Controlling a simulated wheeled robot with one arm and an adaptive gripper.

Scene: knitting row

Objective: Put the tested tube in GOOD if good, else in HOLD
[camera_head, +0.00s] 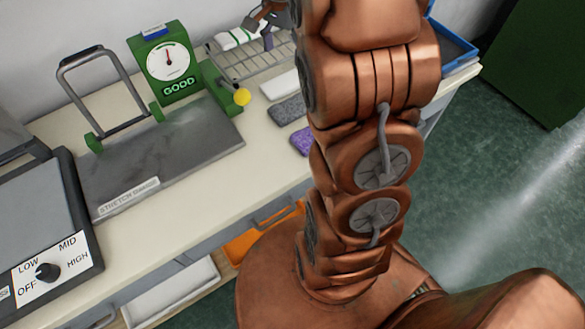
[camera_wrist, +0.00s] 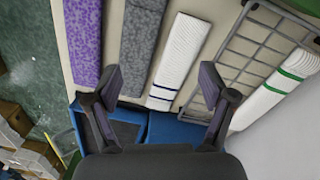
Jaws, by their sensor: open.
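The green tester (camera_head: 165,62) at the back of the bench has a dial and a lit sign reading GOOD. A white knitted tube with green bands lies on the wire rack; it shows in the head view (camera_head: 236,38) and at the right of the wrist view (camera_wrist: 287,88). My gripper (camera_wrist: 160,82) is open and empty, pointing down over the bench beside the rack. In the head view my arm hides part of it. Two blue trays (camera_wrist: 121,131) (camera_wrist: 172,128) lie at the bottom of the wrist view; no GOOD or HOLD label shows on them.
The wire rack (camera_wrist: 232,60) stands on the bench. Beside it lie a white tube (camera_wrist: 183,50), a grey one (camera_wrist: 139,45) and a purple one (camera_wrist: 84,42). A grey stretch board (camera_head: 185,145) with a raised handle and a dial-controlled press (camera_head: 45,225) fill the left. Boxes (camera_wrist: 25,130) stand on the floor.

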